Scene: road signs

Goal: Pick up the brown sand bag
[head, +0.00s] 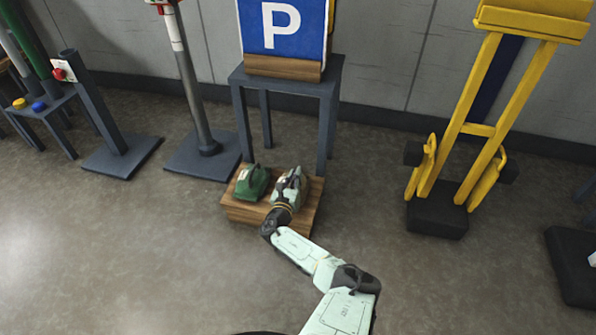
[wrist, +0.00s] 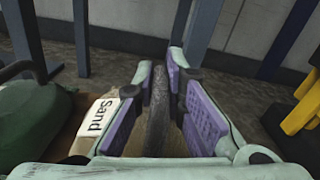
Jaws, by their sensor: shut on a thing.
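My gripper (head: 290,180) reaches down over the block, just right of the green bag, and hides most of the brown bag in the head view. In the wrist view the purple-padded fingers of my gripper (wrist: 172,100) stand on both sides of the bag's dark handle (wrist: 158,112) and are closed on it. The rest of the bag is hidden behind the fingers.
A dark table (head: 290,82) with a blue parking sign (head: 283,25) stands right behind the block. A yellow hand truck (head: 478,130) stands to the right, and posts on dark bases (head: 205,155) to the left. The floor in front is clear.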

